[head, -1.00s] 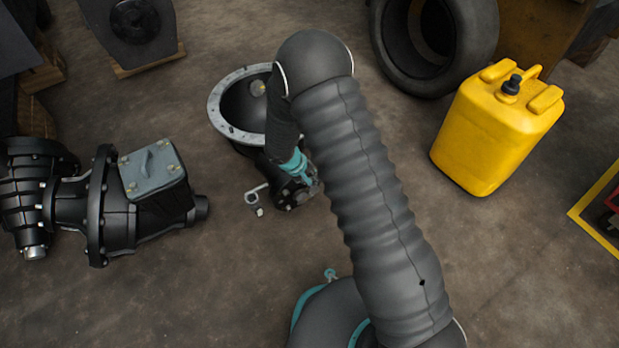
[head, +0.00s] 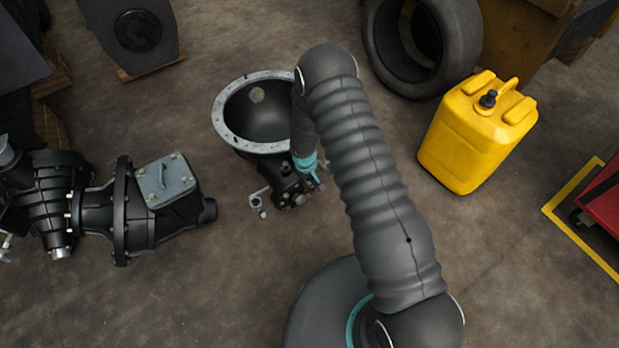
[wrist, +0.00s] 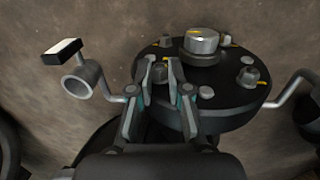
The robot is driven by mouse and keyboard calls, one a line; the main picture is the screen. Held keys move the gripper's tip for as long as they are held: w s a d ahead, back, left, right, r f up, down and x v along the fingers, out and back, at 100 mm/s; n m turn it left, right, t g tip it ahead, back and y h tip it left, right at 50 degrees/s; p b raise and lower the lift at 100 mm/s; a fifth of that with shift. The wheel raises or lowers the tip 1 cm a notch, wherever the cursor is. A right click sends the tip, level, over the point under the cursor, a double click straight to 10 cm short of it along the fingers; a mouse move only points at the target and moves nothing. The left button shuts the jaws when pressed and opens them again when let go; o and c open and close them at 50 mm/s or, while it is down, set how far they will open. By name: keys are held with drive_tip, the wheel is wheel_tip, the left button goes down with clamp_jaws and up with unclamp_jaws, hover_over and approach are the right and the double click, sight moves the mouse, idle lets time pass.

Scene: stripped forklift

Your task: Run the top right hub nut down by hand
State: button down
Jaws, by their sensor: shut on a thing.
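The black round hub (wrist: 222,88) shows in the wrist view, with a silver centre cap (wrist: 200,40) and several nuts and studs around its face, some with yellow marks. My gripper (wrist: 163,70) is at the left part of the face, its two fingers closed around one hub nut (wrist: 160,73). The fingers hide much of this nut, so how far it sits down on its stud cannot be told. In the head view, the hub (head: 288,190) is small and dark below the grey-rimmed housing (head: 224,128), with my gripper (head: 314,180) at its right side.
A bent metal bracket with a ring (wrist: 82,80) stands left of the hub. A black gearbox (head: 95,210) lies to the left. A yellow canister (head: 470,145) and a tyre (head: 390,60) stand to the right. Bare floor (head: 200,290) lies in front.

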drive_tip(key=shift+r, duration=0.15)
drive_tip(key=shift+f+g+y, duration=0.2)
drive_tip(key=shift+g+y, duration=0.1)
drive_tip(key=shift+y, duration=0.1)
drive_tip(key=c, duration=1.9)
unclamp_jaws()
drive_tip(key=shift+s+a, duration=0.1)
drive_tip(key=shift+a, duration=0.2)
drive_tip(key=o, duration=0.6)
drive_tip(key=shift+a, duration=0.1)
drive_tip(key=shift+o, duration=0.2)
drive_tip(key=shift+d, duration=0.3)
drive_tip(key=shift+h+b, duration=0.3)
drive_tip(key=shift+b, duration=0.05)
